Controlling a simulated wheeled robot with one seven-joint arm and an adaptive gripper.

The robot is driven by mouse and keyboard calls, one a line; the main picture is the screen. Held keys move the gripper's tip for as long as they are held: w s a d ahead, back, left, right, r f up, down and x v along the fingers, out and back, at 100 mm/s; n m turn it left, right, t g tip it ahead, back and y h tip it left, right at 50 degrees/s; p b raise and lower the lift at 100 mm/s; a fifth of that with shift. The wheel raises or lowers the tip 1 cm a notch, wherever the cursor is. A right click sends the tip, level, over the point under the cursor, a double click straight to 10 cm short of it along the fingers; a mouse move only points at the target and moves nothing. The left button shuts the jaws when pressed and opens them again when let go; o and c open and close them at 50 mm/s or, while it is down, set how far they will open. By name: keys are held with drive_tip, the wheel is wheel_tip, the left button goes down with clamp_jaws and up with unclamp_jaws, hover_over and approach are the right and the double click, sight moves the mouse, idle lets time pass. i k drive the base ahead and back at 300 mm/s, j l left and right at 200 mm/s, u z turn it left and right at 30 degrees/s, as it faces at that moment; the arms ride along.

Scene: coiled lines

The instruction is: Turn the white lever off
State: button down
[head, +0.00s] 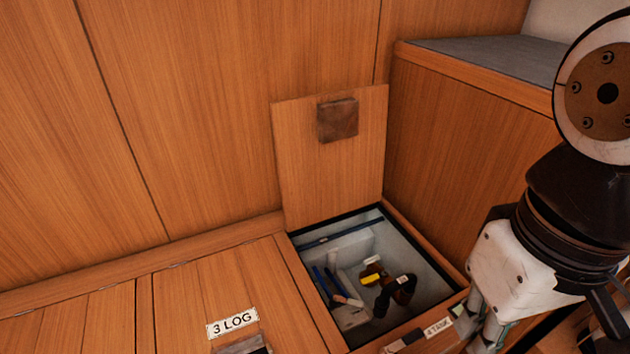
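An open floor compartment (425,262) holds pipes and fittings. Inside it, a small pale, whitish bar (347,300) lies beside blue hoses; I cannot tell whether it is the white lever. A yellow handle-like part (371,279) and a dark curved fitting with a small white tag (403,280) are to its right. My gripper (474,324) is at the lower right, by the compartment's near right corner and outside the opening. Its fingers are partly cut off by the bottom edge, so their opening is unclear. I see nothing held.
The raised wooden hatch lid (300,150) leans against the back panel, with a brown patch on it. A label "4 TANK" (438,327) is on the near rim. A closed hatch labelled "3 LOG" (232,323) is at left. A wooden bench (470,150) stands close on the right.

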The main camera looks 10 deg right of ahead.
sight(356, 304)
drive_tip(key=k, duration=0.55)
drive_tip(key=j+z, duration=0.2)
drive_tip(key=j, duration=0.3)
drive_tip(key=k+j+z, duration=0.2)
drive_tip(key=j, duration=0.3)
drive_tip(key=i+l+u, duration=0.2)
drive_tip(key=l, duration=0.25)
drive_tip(key=l+u, duration=0.2)
drive_tip(key=l, duration=0.2)
drive_tip(key=i+u, duration=0.2)
drive_tip(key=u, duration=0.2)
